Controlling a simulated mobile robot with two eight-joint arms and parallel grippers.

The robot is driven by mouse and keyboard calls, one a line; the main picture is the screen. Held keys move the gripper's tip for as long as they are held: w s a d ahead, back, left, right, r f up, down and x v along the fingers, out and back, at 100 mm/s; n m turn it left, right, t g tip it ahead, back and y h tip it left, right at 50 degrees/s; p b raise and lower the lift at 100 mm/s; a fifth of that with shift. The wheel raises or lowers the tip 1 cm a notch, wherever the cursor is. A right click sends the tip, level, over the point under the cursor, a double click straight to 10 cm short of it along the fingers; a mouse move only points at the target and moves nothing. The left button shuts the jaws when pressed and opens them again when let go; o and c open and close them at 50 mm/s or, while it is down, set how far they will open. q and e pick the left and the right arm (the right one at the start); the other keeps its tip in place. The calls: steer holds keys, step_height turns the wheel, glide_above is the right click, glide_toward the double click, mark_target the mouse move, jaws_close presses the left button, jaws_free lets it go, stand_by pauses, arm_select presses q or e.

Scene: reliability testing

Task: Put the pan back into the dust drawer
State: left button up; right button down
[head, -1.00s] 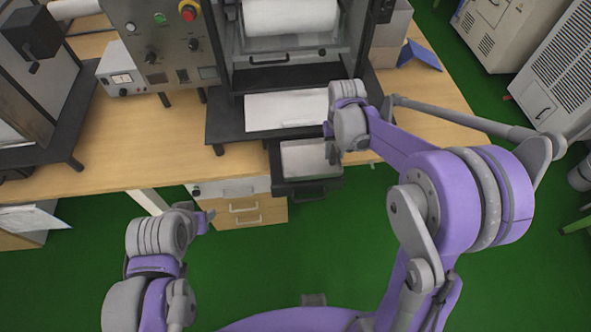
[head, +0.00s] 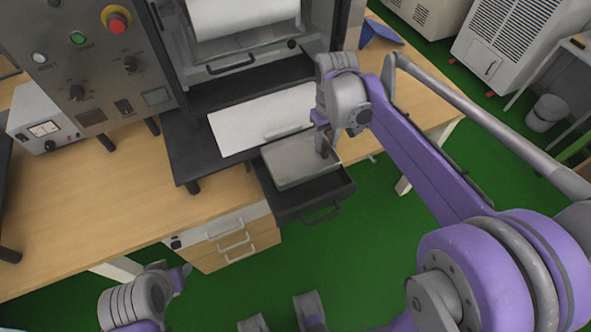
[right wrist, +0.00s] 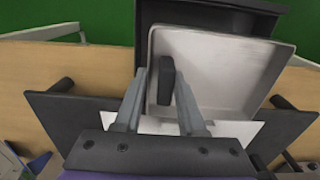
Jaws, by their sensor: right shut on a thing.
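The pan (head: 292,165) is a shallow, pale grey rectangular tray. It lies over the pulled-out black dust drawer (head: 322,196) under the machine, and I cannot tell whether it rests on the drawer floor. In the right wrist view the pan (right wrist: 225,75) sits askew to the drawer (right wrist: 215,18) and overlaps its edge. My right gripper (head: 325,148) is at the pan's right side. Its fingers (right wrist: 166,95) are shut on the pan's dark grip (right wrist: 166,80). My left gripper (head: 180,279) is low at the left, away from the pan; its jaw opening is unclear.
A white plate (head: 240,122) lies on the machine's black shelf (head: 185,160) just behind the drawer. A drawer cabinet (head: 225,240) stands under the wooden table (head: 80,225) to the left. Green floor is clear in front of the drawer.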

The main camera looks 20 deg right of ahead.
mark_target(326, 156)
steer(key=shift+d+f, duration=0.15)
steer(key=shift+f, duration=0.35)
steer(key=f, duration=0.4)
steer(key=shift+s, duration=0.35)
arm_select(q)
steer(key=shift+s+f+b, duration=0.35)
steer(key=shift+f+b, duration=0.15)
steer(key=shift+f, duration=0.1)
arm_select(e)
steer(key=shift+f, duration=2.15)
steer(key=shift+f, duration=0.2)
steer(key=c, duration=0.8)
jaws_free()
steer(key=shift+c, duration=0.2)
arm_select(q)
steer(key=shift+f, duration=0.1)
arm_select(e)
steer(key=shift+o, duration=0.4)
steer(key=shift+r, duration=0.15)
